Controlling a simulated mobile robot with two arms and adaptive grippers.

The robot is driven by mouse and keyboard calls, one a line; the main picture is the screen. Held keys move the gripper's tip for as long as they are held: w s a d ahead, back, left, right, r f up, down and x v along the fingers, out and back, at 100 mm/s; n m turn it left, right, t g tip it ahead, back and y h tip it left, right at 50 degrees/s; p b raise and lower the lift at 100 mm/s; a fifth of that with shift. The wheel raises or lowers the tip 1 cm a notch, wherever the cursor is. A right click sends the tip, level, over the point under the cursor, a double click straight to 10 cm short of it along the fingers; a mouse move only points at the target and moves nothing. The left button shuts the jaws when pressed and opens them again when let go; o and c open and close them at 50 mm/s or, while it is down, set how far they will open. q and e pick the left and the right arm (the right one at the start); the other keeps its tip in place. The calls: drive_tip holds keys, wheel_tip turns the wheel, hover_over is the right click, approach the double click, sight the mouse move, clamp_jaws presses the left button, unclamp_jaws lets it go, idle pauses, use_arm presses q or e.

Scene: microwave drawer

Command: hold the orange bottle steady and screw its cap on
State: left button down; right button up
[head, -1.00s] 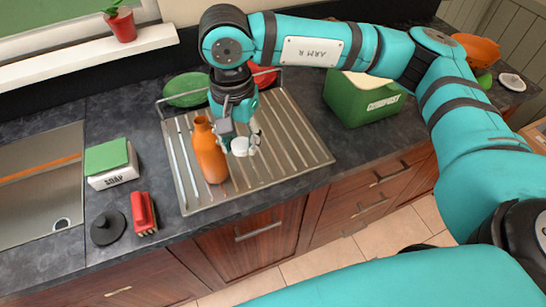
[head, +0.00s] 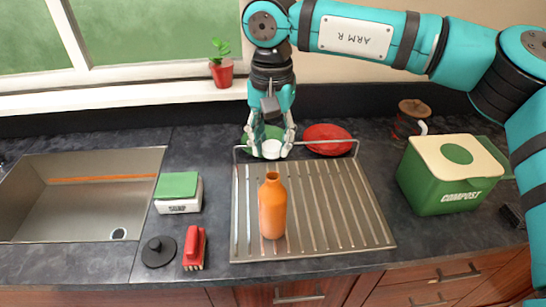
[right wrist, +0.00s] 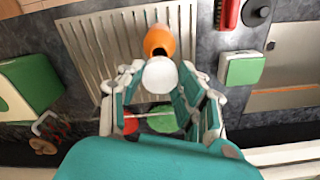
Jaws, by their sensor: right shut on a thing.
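The orange bottle (head: 272,208) stands upright on the ribbed metal drainboard (head: 345,215), with its mouth uncovered. It also shows in the right wrist view (right wrist: 160,40), its dark opening facing the camera. My right gripper (head: 271,150) is shut on the white cap (head: 271,149), which shows between the fingers in the right wrist view (right wrist: 161,75). In the head view the cap is above and behind the bottle's neck, apart from it. My left gripper is not in view, and nothing holds the bottle.
A green plate (head: 262,133) and a red plate (head: 328,139) stand behind the drainboard. A green compost bin (head: 440,190) is to the right. A soap box (head: 178,205), red brush (head: 194,248), black stopper (head: 158,252) and sink (head: 80,200) are to the left.

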sight(273, 145)
drive_tip(key=shift+r, duration=0.15)
idle(0.3)
drive_tip(key=shift+f, duration=2)
